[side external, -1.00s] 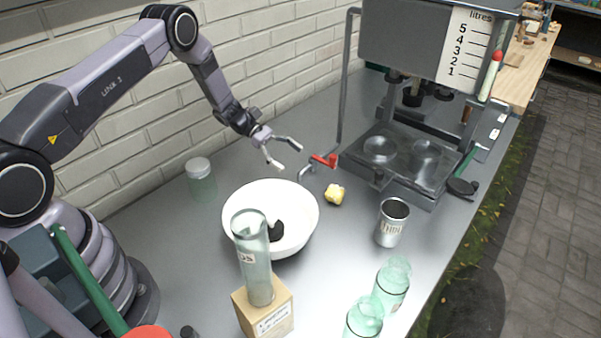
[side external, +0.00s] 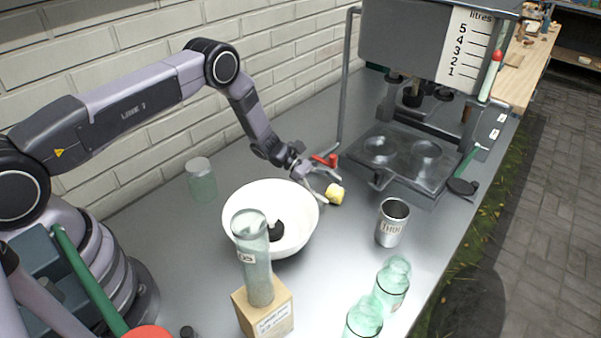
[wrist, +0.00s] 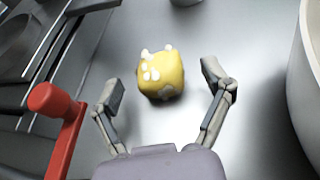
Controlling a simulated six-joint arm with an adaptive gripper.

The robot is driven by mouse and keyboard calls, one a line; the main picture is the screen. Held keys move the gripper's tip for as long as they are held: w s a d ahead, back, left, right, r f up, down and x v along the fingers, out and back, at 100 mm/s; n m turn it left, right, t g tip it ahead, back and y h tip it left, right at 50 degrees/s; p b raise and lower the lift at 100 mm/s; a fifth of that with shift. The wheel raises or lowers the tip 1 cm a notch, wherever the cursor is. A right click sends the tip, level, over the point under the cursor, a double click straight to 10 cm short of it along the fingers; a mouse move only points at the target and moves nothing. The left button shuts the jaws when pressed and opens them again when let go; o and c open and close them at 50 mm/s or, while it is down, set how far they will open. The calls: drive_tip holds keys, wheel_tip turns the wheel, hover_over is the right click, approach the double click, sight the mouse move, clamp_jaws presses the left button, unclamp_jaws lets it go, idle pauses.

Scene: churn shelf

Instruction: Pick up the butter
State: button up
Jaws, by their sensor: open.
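The butter (side external: 334,194) is a small yellow lump with white patches, lying on the metal bench to the right of the white bowl. In the wrist view the butter (wrist: 160,74) lies ahead of my gripper, roughly midway between the lines of the two fingers and just beyond their tips. My gripper (side external: 326,188) is low beside the butter, and in the wrist view (wrist: 161,85) its fingers are spread with nothing between the pads.
A red-handled tap (wrist: 58,115) stands close to my left finger in the wrist view. The white bowl (side external: 306,212) is close by, with a metal cup (side external: 391,226) to the right. Glass jars (side external: 391,285) stand at the front. The dispenser's tray (side external: 395,165) is behind.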

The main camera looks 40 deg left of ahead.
drive_tip(key=shift+x, duration=0.9)
drive_tip(key=shift+c, duration=0.4)
drive_tip(key=c, duration=1.2)
drive_tip(key=shift+o, duration=0.2)
